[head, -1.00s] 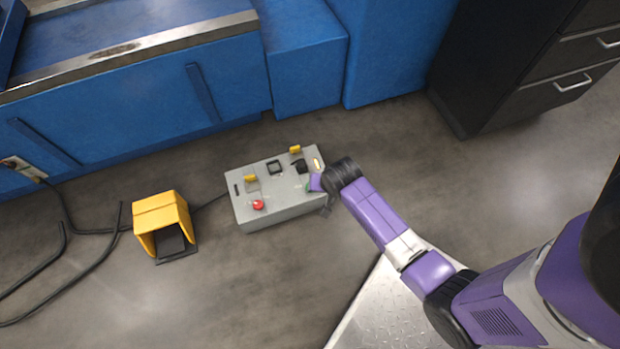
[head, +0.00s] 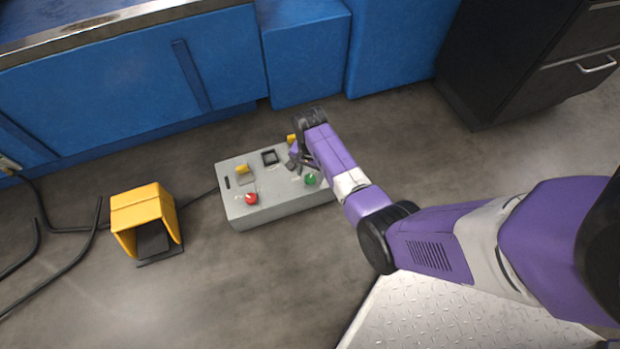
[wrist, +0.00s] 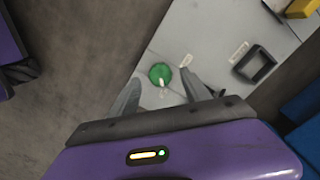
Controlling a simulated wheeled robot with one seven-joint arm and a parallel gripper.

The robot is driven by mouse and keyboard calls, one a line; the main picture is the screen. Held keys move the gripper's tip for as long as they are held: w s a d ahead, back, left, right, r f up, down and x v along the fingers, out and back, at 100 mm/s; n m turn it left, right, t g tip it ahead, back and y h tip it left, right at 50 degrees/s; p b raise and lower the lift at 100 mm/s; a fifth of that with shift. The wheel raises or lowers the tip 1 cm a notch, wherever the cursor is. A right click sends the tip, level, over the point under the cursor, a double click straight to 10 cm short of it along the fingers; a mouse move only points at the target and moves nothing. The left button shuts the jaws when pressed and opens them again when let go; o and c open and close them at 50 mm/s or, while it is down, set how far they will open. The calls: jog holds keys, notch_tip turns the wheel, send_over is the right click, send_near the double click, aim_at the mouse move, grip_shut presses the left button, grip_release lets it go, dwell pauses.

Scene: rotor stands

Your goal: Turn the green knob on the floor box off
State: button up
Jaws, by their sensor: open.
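The grey floor box (head: 285,205) stands on the concrete floor, and its top also shows in the wrist view (wrist: 200,45). The green knob (head: 310,180) is near the box's front right part. In the wrist view the green knob (wrist: 160,75) has a pale pointer mark and lies just beyond and between my open fingers. My gripper (wrist: 160,90) is open with nothing between its fingertips that I can see touching. In the head view my gripper (head: 294,160) is over the box, partly hidden by the arm.
A yellow foot pedal housing (head: 140,210) with black cables stands left. A blue bench (head: 110,95) is behind; a black cabinet (head: 510,85) is right.

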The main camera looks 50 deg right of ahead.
jog(key=shift+f+b, duration=0.3)
jog(key=shift+f, duration=0.55)
jog(key=shift+c, duration=0.3)
grip_shut()
